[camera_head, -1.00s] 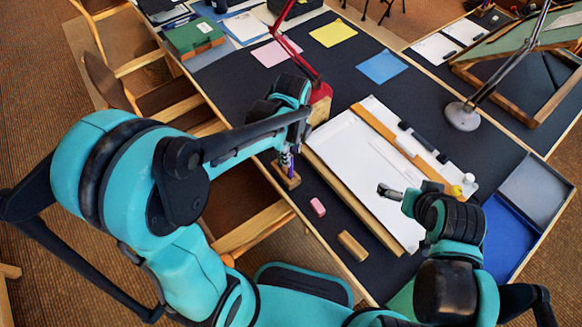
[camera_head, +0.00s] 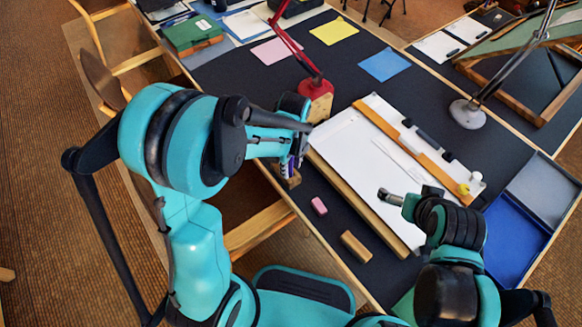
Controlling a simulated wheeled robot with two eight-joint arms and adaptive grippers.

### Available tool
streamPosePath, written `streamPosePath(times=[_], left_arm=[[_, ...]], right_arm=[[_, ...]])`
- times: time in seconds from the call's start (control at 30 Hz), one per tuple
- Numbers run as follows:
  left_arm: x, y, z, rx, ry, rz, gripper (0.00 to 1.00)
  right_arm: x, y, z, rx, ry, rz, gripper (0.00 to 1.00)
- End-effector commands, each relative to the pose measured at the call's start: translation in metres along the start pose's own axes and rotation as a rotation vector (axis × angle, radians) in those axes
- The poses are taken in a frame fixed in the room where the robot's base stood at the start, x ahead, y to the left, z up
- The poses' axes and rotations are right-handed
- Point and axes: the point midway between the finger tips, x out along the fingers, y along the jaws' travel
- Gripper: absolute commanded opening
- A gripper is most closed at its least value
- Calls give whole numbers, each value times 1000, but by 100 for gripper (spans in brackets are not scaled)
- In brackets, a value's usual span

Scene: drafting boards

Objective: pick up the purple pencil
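A small wooden pencil block (camera_head: 290,182) stands near the dark table's left edge. Slim upright items stand in it, and a purple strip (camera_head: 285,168), probably the purple pencil, shows among them. My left gripper (camera_head: 299,158) points down directly at these items, and its dark fingers overlap their upper parts. I cannot tell whether the fingers touch or grip anything. My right gripper (camera_head: 384,194) hovers over the right part of the white drawing board (camera_head: 350,150), apart from the pencil block. Its finger opening is too small to judge.
A pink eraser (camera_head: 319,206) and a wooden block (camera_head: 356,246) lie in front of the board. A blue tray (camera_head: 516,232) is at the right. A grey lamp base (camera_head: 467,113) stands farther back.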

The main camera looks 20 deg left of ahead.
Motion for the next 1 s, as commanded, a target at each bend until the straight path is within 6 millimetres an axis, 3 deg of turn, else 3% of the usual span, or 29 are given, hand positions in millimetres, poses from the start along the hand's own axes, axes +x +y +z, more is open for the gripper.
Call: streamPosePath(times=[0.07, 0.23, 0.67, 1.0], left_arm=[[-1, 0, 0, 0, 0, 0, 37], [-1, 0, 0, 0, 0, 0, 1], [-5, 0, 0, 0, 0, 0, 0], [-50, 1, -7, 3, 0, 0, 0]], right_arm=[[-1, 0, -1, 0, 0, 0, 100], [-1, 0, -1, 0, 0, 0, 100], [-3, 0, -2, 0, 0, 0, 100], [-23, 0, -16, 0, 0, 0, 100]])
